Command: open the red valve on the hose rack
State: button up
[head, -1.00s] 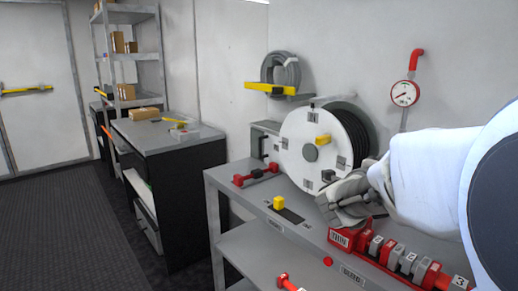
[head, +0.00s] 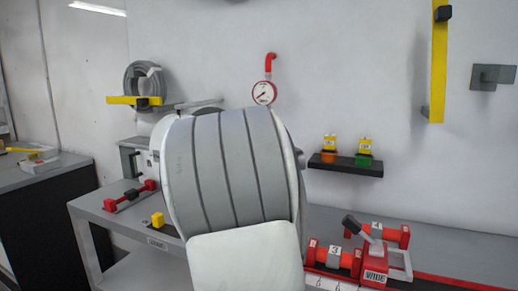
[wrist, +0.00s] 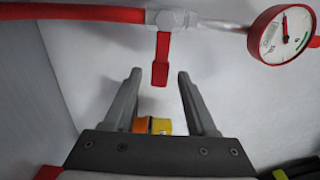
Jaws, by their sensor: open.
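The red valve handle (wrist: 160,60) shows in the wrist view, hanging down from a pale metal valve body on a red pipe or hose (wrist: 75,12). My gripper (wrist: 159,76) is open. Its two grey fingers stand apart below the handle, one to each side, and the handle's lower end lies near the gap between the tips. Whether they touch it I cannot tell. Nothing is held. In the head view my grey arm (head: 235,170) covers the middle, hiding the gripper and the valve handle.
A round red-rimmed gauge (wrist: 283,34) sits right of the valve; a gauge (head: 264,92) also shows on the wall in the head view. A red device with a lever (head: 376,245) stands on the bench at right.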

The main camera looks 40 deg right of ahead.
jog(key=shift+x, duration=1.5)
grip_shut()
dwell(0.4)
